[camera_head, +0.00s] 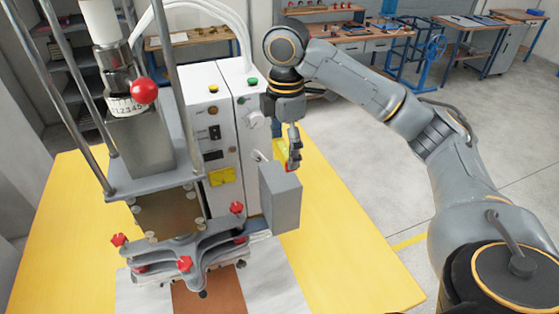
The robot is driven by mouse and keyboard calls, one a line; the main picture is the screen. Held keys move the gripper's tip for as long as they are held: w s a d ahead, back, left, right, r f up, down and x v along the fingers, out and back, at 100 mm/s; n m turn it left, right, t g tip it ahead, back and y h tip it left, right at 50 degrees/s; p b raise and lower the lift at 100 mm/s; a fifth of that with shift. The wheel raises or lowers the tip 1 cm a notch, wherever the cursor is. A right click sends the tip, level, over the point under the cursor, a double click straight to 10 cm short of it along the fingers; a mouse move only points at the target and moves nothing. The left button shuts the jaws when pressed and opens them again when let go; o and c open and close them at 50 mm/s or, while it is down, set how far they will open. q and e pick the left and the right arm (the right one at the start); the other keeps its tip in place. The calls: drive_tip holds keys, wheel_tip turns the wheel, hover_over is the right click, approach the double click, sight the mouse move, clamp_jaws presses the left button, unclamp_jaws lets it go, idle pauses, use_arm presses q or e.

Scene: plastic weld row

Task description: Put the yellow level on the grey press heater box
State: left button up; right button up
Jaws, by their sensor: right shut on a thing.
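My right gripper (293,163) hangs down from the right arm, just above and behind the small grey box (281,203). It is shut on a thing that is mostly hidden. A small bright yellow piece (279,148), which looks like part of the yellow level, shows beside its fingers. The grey box sits at the right side of the press, near the white control cabinet (243,160). Its top edge lies close below the fingertips; I cannot tell whether the held thing touches it. My left gripper is not in view.
The press (150,150) with steel columns and red knobs stands on the left. It and the cabinet stand at a yellow table (340,255), whose right part is clear. Workbenches (350,45) and a blue frame (415,60) stand far back. Open floor lies between.

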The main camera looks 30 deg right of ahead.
sight(279, 175)
drive_tip(key=w+f, duration=0.1)
drive_tip(key=f, duration=0.1)
drive_tip(key=w+d+f+p, duration=0.1)
drive_tip(key=w, duration=0.1)
drive_tip(key=shift+f, duration=0.4)
drive_tip(key=shift+w+f+p, duration=0.25)
drive_tip(key=shift+f+p, duration=0.05)
drive_tip(key=shift+f, duration=0.15)
drive_tip(key=f+p, duration=0.2)
drive_tip(key=f, duration=0.1)
drive_tip(key=shift+w+d+f, duration=0.1)
drive_tip(key=shift+w, duration=0.1)
drive_tip(key=shift+f, duration=0.25)
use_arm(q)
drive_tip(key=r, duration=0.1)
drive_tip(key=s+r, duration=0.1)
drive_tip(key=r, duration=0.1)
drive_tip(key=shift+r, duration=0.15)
use_arm(e)
drive_tip(key=o, duration=1.1)
drive_tip(key=shift+f, duration=0.15)
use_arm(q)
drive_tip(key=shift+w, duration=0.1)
use_arm(e)
drive_tip(key=shift+o, duration=0.2)
